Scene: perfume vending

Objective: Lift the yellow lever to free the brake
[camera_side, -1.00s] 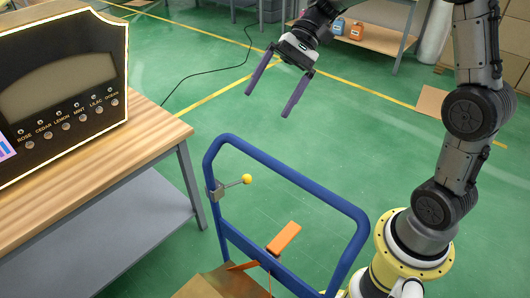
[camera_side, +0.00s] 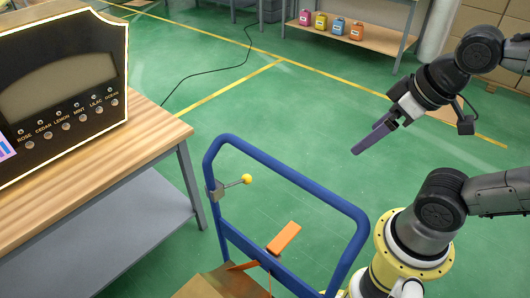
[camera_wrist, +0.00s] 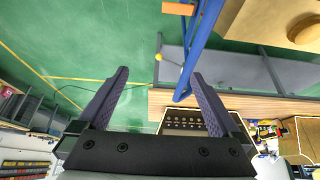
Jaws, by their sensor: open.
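The yellow lever is a thin metal rod with a round yellow knob (camera_side: 246,179), clamped to the left upright of the blue cart handle (camera_side: 290,172). In the wrist view the small yellow knob (camera_wrist: 158,57) shows beyond and between my fingertips, beside the blue handle (camera_wrist: 201,45). My gripper (camera_side: 356,151) is up and to the right of the lever in the side view, well apart from it, with its fingers pointing down-left. In the wrist view my gripper (camera_wrist: 160,73) has its two purple-grey fingers spread, with nothing held between them.
An orange pedal (camera_side: 284,238) sits low inside the handle; cardboard boxes (camera_side: 235,280) lie on the cart. The wooden table (camera_side: 90,180) with the perfume machine (camera_side: 65,85) stands at left. A shelf with several coloured bottles (camera_side: 338,26) is behind.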

